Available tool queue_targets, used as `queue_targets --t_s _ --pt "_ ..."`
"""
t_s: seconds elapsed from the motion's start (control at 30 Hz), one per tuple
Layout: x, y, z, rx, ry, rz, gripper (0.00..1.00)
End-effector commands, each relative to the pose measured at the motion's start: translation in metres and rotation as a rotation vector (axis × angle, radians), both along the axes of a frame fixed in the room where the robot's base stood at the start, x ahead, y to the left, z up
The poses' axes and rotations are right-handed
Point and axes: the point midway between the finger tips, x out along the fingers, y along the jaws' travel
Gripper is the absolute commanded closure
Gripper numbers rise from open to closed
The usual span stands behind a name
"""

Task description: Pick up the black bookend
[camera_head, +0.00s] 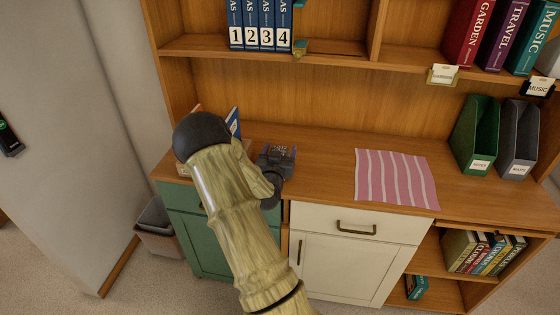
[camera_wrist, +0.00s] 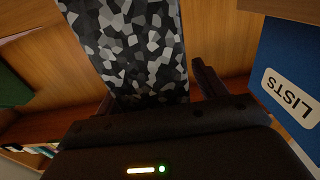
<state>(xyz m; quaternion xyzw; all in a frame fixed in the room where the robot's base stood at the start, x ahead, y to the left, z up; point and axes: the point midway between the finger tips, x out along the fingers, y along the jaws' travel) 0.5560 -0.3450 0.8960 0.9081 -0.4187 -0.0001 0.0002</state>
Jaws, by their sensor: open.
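My gripper (camera_head: 276,166) is low over the left part of the wooden counter, with my arm reaching down to it. In the wrist view its two dark fingers (camera_wrist: 155,88) are open. A tall panel with a black, grey and white patchy pattern (camera_wrist: 130,40) stands in the gap between them, very close; it may be the black bookend. I cannot tell whether the fingers touch it. In the head view my gripper and arm hide most of that spot, and no plain black bookend shows clearly.
A blue holder marked LISTS (camera_wrist: 290,85) stands close at the right in the wrist view. A pink striped cloth (camera_head: 395,179) lies on the counter. Green (camera_head: 475,135) and grey (camera_head: 518,140) file holders stand at the right. A shelf (camera_head: 340,59) runs above.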

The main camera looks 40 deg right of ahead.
Motion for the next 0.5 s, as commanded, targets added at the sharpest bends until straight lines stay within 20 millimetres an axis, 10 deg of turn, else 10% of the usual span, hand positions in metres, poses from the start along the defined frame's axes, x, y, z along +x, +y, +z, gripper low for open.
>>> queue_targets --t_s 0.23,0.5 --pt "-0.0001 0.0002 0.0001 0.0 0.0 0.0 0.31" --pt "-0.0001 0.0003 0.0 0.0 0.0 0.0 0.84"
